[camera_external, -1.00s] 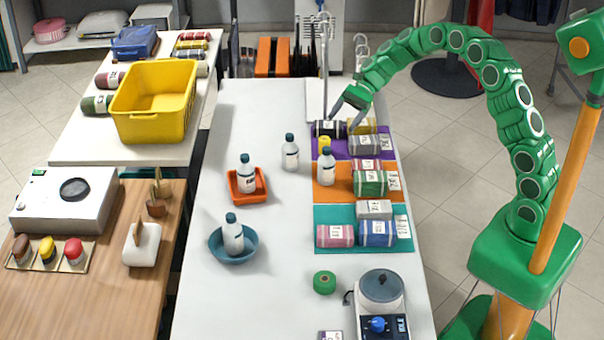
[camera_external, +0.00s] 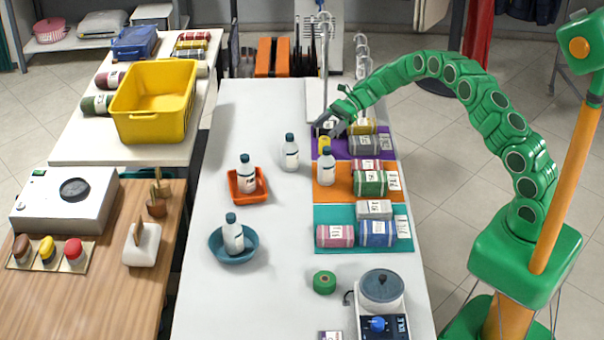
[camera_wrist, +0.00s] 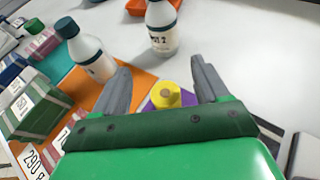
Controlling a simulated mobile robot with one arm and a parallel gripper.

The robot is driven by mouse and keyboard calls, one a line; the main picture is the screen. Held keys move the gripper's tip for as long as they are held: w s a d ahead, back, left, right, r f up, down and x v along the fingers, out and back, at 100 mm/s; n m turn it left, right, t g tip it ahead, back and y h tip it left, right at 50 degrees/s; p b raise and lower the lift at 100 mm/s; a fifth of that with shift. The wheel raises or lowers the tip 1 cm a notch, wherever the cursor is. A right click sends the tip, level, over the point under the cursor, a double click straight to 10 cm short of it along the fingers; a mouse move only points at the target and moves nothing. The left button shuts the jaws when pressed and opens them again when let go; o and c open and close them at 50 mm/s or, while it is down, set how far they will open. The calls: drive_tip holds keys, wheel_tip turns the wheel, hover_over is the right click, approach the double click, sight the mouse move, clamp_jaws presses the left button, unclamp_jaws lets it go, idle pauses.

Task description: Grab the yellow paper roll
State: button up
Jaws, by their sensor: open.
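The yellow paper roll (camera_external: 324,143) stands on the left edge of the purple mat (camera_external: 345,154), just behind a white bottle. In the wrist view the yellow roll (camera_wrist: 166,95) shows its round top with a brown core, between my two fingers. My gripper (camera_external: 326,128) is open, above and just behind the roll in the external view. In the wrist view my gripper (camera_wrist: 165,82) has its fingers apart on either side of the roll, and nothing is held. The lower part of the roll is partly hidden by my gripper body in the wrist view.
A white bottle (camera_external: 326,167) stands close in front of the roll, and another bottle (camera_external: 290,153) stands to its left. Folded bundles, such as the grey one (camera_external: 365,146), lie on the mats to the right. A green roll (camera_external: 324,282) stands nearer.

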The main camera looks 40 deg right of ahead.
sight(320, 146)
drive_tip(key=shift+f, duration=1.55)
wheel_tip(320, 146, down, 3)
drive_tip(key=shift+f, duration=0.1)
drive_tip(key=shift+r+x, duration=0.2)
drive_tip(key=shift+x, duration=1.25)
drive_tip(key=c, duration=1.1)
drive_tip(key=shift+o, duration=0.2)
drive_tip(key=shift+r, duration=0.1)
